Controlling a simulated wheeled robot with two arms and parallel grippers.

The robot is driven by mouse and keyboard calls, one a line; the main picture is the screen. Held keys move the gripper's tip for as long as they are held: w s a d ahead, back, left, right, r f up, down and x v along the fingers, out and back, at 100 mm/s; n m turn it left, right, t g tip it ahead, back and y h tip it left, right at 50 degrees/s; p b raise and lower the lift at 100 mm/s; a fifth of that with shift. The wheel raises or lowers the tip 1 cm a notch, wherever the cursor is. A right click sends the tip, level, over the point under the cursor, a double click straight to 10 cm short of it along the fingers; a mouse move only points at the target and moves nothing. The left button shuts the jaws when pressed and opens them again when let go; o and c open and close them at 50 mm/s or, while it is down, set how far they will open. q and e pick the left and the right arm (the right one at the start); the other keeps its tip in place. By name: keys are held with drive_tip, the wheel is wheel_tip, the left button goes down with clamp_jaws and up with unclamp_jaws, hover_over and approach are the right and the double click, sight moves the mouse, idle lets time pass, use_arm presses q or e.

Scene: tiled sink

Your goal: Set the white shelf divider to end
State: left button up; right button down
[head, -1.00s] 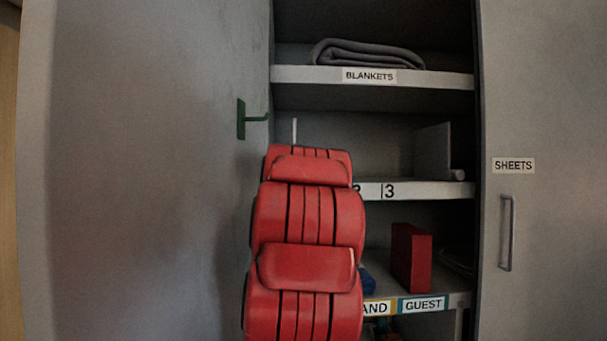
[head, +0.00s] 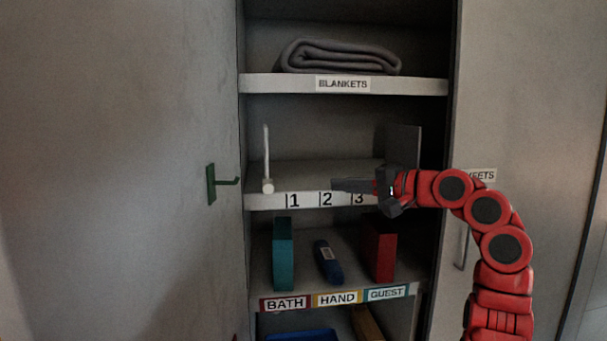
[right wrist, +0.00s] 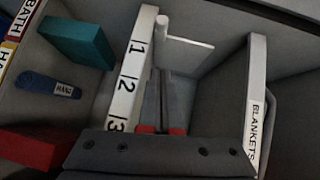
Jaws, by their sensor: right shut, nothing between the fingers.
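The white shelf divider (head: 266,157) stands upright on the middle shelf (head: 262,202), at its left end, left of the mark 1. Its round knob (head: 267,186) is at the front edge. In the right wrist view the divider (right wrist: 190,42) shows beyond my fingertips. My right gripper (head: 334,185) is shut and empty, pointing left in front of the shelf near the marks 2 and 3. It is apart from the divider. In the right wrist view its fingers (right wrist: 162,78) lie beside the numbered edge. My left gripper is out of view.
A grey panel (head: 404,148) stands at the shelf's right, partly behind my right gripper. A folded blanket (head: 338,57) lies above. Below are a teal box (head: 283,255), a blue item (head: 328,262) and a red box (head: 379,250).

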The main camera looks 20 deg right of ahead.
sight(265, 187)
drive_tip(key=s+a+p+x, duration=0.1)
drive_tip(key=a+p+x, duration=0.1)
drive_tip(key=p+x, duration=0.5)
drive_tip(key=x, duration=0.5)
drive_tip(key=shift+a+f, duration=0.2)
drive_tip(key=shift+a, duration=0.3)
drive_tip(key=shift+w, duration=0.15)
drive_tip(key=a, duration=0.1)
drive_tip(key=w+a+b, duration=0.1)
drive_tip(key=a, duration=0.1)
drive_tip(key=shift+a+f, duration=0.15)
drive_tip(key=shift+a, duration=0.2)
drive_tip(key=shift+a+b, duration=0.25)
drive_tip(key=shift+b, duration=0.05)
drive_tip(key=shift+d, duration=0.1)
